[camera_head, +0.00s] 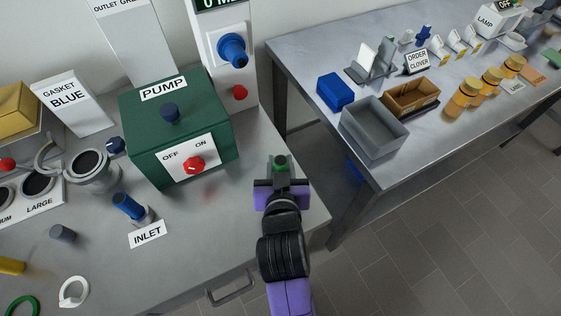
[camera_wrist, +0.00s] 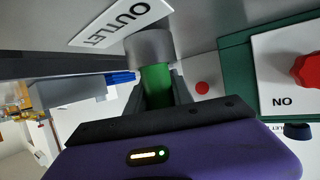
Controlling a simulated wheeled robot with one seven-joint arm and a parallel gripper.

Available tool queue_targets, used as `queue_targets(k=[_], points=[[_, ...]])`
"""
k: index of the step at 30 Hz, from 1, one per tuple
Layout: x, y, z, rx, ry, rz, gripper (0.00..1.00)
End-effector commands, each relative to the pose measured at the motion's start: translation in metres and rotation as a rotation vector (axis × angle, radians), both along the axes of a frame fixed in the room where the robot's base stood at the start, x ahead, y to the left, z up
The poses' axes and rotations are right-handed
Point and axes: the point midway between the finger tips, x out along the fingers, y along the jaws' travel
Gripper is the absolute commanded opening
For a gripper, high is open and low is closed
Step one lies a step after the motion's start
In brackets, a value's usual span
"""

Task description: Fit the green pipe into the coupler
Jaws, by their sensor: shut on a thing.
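The green pipe (camera_wrist: 157,86) is held in my gripper (camera_head: 281,184), whose jaws are shut on it. In the wrist view the pipe's far end meets the grey coupler (camera_wrist: 149,46), beside the OUTLET label (camera_wrist: 112,22). The pipe looks in line with the coupler. I cannot tell how deep it sits, or whether it is inside or just touching. In the head view my gripper hides this coupler.
The green pump box (camera_head: 176,130) with a red knob (camera_head: 194,165) stands left of my gripper. A blue pipe (camera_head: 128,205) stands in the INLET coupler (camera_head: 143,217). A second table (camera_head: 310,62) with bins stands to the right, across a gap.

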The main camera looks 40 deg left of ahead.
Motion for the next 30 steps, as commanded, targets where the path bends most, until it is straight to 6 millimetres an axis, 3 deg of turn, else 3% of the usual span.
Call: queue_targets(k=[2, 3, 6, 17, 30], points=[[0.0, 0.0, -0.002, 0.001, -0.001, 0.0, 0.0], [0.0, 0.0, -0.001, 0.001, -0.001, 0.0, 0.36], [0.0, 0.0, -0.001, 0.001, -0.001, 0.0, 0.53], [-0.002, -0.002, 0.0, 0.0, 0.0, 0.0, 0.53], [-0.045, -0.04, 0.023, 0.0, 0.0, 0.0, 0.53]])
